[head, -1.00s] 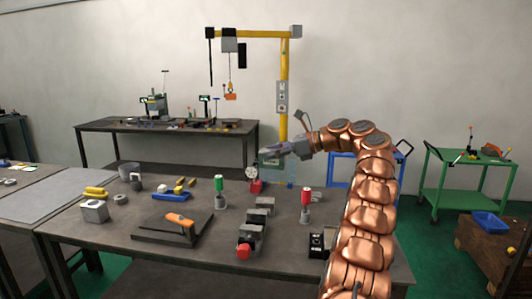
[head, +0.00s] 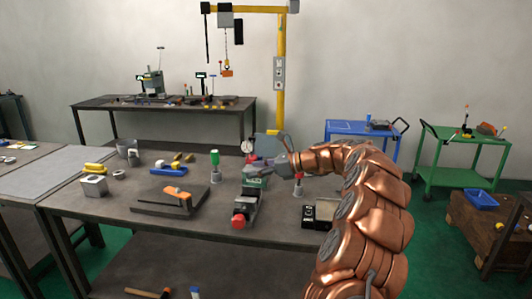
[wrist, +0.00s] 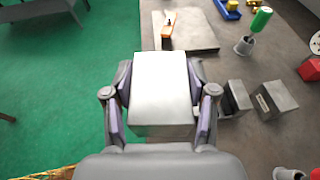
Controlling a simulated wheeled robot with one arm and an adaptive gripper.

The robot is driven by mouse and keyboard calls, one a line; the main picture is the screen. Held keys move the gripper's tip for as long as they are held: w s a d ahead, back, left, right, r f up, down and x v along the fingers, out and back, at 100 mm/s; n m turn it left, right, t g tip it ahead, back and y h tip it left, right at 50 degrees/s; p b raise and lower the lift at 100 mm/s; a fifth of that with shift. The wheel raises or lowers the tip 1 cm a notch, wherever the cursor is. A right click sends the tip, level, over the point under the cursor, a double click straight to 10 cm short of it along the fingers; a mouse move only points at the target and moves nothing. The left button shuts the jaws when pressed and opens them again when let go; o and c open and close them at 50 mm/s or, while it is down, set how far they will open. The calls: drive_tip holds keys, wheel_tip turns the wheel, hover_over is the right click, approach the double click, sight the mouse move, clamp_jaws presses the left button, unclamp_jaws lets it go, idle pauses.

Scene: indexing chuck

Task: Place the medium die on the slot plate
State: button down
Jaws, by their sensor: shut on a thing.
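My gripper (wrist: 160,84) is shut on a light grey metal block (wrist: 162,105), with a finger on each side; it appears to be the medium die. In the head view my gripper (head: 264,165) is above the bench, near the back of a row of grey metal pieces (head: 249,200) with a red end. Two other grey blocks (wrist: 236,97) (wrist: 274,98) lie to the right of the held block in the wrist view. A flat dark plate (head: 150,208) with an orange-handled tool on it lies to the left; I cannot tell whether it is the slot plate.
A green-handled tool (head: 215,163) and a red-handled tool (head: 299,182) stand upright on the bench. A black box (head: 320,211) lies at the right. Green floor shows beyond the bench edge.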

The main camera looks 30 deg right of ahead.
drive_tip(key=s+a+f+n+g+y, duration=0.1)
drive_tip(key=s+a+f, duration=0.2)
drive_tip(key=a+f, duration=0.6)
drive_tip(key=s+a+f+n+g, duration=0.1)
drive_tip(key=s+a+f, duration=0.2)
drive_tip(key=a+f, duration=0.6)
drive_tip(key=a, duration=0.5)
drive_tip(key=shift+s+f+y, duration=0.15)
drive_tip(key=shift+f+y, duration=0.05)
drive_tip(key=shift+y, duration=0.2)
